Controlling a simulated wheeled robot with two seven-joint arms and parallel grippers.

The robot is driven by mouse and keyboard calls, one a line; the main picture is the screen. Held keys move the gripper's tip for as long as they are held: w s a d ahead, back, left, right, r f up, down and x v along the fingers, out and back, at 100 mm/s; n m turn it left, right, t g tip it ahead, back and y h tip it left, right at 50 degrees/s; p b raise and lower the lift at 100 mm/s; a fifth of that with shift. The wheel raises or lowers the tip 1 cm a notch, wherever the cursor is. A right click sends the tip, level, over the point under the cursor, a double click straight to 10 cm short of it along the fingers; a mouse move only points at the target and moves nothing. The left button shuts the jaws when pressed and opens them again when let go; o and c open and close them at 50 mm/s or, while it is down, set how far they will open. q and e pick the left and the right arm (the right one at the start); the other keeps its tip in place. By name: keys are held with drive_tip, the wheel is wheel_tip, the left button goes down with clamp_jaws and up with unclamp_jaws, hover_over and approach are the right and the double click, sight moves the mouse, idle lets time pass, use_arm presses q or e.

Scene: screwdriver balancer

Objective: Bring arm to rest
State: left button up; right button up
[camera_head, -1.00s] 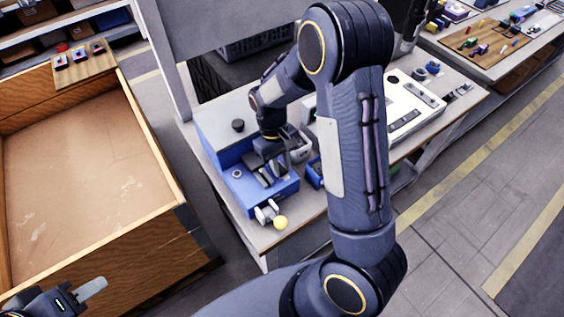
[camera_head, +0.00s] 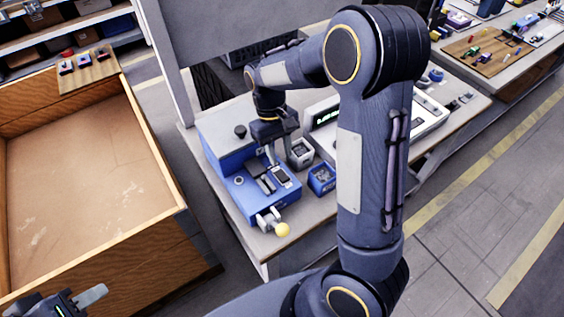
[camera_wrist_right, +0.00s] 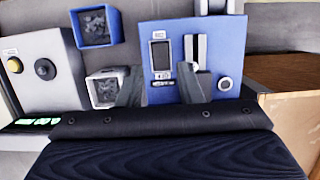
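My right gripper (camera_head: 280,153) hangs above the blue machine (camera_head: 243,200) on the workbench. In the right wrist view its two fingers (camera_wrist_right: 167,88) stand apart with nothing between them. The machine's blue top panel (camera_wrist_right: 178,35), with a small display and slots, lies beyond the fingertips there. A lever with a yellow knob (camera_head: 282,230) sits at the machine's front corner. My left gripper (camera_head: 88,297) is at the bottom left corner, in front of the wooden crate. Only one finger of it shows clearly, and the rest is cut off.
A blue bin (camera_head: 321,180) and a grey bin (camera_head: 300,156) stand close beside the machine. A white device (camera_head: 425,113) is behind my right arm, partly hidden. The large wooden crate (camera_head: 90,190) at left looks empty. Grey floor is clear at right.

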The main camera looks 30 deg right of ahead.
drive_tip(key=shift+w+r, duration=0.1)
drive_tip(key=shift+r, duration=0.35)
drive_tip(key=s+a+r+m+t+y, duration=0.1)
drive_tip(key=s+r+t, duration=0.3)
drive_tip(key=s, duration=0.5)
drive_tip(key=s+a+r+m+t+y, duration=0.1)
drive_tip(key=s+a+r+t+y, duration=0.2)
drive_tip(key=s, duration=0.7)
wheel_tip(320, 180, up, 2)
drive_tip(key=shift+r+t, duration=0.15)
drive_tip(key=shift+t, duration=0.65)
drive_tip(key=shift+o, duration=0.2)
